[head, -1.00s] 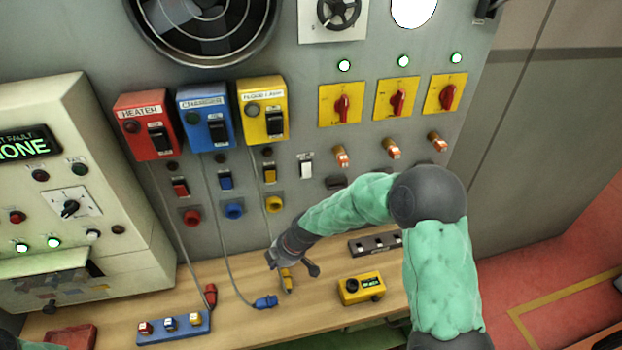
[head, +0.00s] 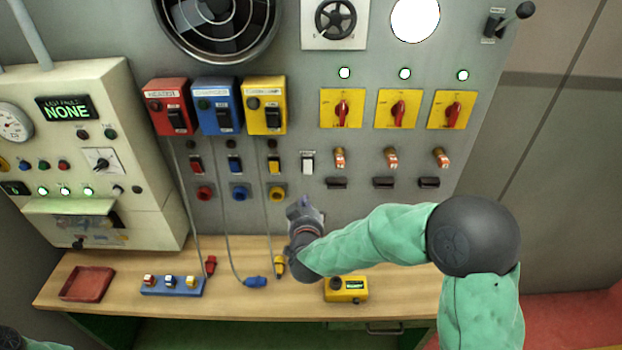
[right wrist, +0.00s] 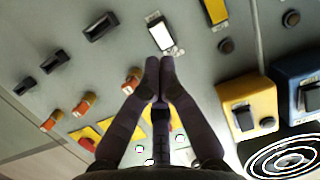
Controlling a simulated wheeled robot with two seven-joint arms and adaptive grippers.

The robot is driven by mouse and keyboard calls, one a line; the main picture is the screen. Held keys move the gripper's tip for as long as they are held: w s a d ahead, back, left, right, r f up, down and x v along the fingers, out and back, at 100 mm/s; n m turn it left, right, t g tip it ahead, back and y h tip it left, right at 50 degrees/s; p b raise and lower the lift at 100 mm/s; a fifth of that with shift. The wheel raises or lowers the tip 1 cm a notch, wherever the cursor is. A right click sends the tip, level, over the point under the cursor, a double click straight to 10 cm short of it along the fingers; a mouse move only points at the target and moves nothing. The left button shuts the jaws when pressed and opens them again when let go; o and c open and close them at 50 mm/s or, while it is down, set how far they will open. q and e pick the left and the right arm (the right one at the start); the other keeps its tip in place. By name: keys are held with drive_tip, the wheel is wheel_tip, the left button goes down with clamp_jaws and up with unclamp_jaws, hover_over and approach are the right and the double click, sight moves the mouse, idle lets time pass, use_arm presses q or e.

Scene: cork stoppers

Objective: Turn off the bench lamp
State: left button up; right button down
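A white rocker switch (head: 308,163) is on the grey wall panel, with a small label above it that is too small to read. It also shows in the right wrist view (right wrist: 160,33), just beyond my fingertips. My right gripper (head: 304,208) is below this switch in the head view, pointing up toward the panel. In the right wrist view the gripper's (right wrist: 160,67) two fingers are together, with nothing seen between them. I cannot tell how far the fingertips are from the panel. A bright round white light (head: 415,19) is high on the panel. My left gripper is out of view.
Red, blue and yellow switch boxes (head: 266,106) are left of the white switch, with cables hanging below. Orange-tipped toggles (head: 340,158) and yellow plates with red knobs (head: 398,109) are on its right. The wooden bench (head: 225,305) carries a yellow device (head: 346,289).

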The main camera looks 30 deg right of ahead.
sight(309, 171)
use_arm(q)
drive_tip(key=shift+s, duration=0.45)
use_arm(e)
drive_tip(key=shift+s+d+r+m+h, duration=0.4)
drive_tip(key=shift+s+r+m+h, duration=0.1)
drive_tip(key=shift+s+r+m, duration=0.15)
drive_tip(key=shift+w, duration=0.1)
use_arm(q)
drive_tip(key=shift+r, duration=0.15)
use_arm(e)
drive_tip(key=x, duration=1.4)
drive_tip(key=shift+a, duration=0.1)
